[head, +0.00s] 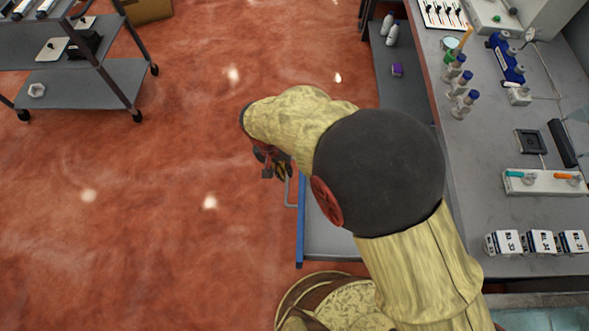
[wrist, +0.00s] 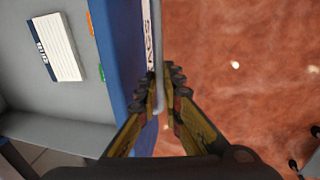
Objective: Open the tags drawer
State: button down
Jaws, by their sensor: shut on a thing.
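The drawer front (head: 300,235) is blue and stands out from the bench, with the grey drawer floor (head: 335,237) showing behind it. The drawer also shows open in the wrist view, with its blue front (wrist: 118,60) and grey inside (wrist: 40,95). A white label (wrist: 148,30) on the front is partly cut off; its last letters look like "GS". My gripper (wrist: 165,85) is shut on the grey handle (wrist: 158,92). In the head view my gripper (head: 275,168) is at the handle (head: 289,192), partly hidden by my arm.
A white printed box or card (wrist: 54,47) lies in the drawer, near orange and green pieces. The bench top (head: 500,215) at the right holds bottles, boxes and instruments. A grey cart (head: 85,85) stands at upper left. The red floor (head: 150,220) left of the drawer is clear.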

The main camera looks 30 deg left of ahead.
jog(key=shift+s, duration=0.1)
jog(key=c, duration=2)
grip_release()
jog(key=shift+c, duration=0.2)
jog(key=shift+o, duration=0.6)
jog(key=shift+a, duration=0.1)
jog(key=v, duration=1.2)
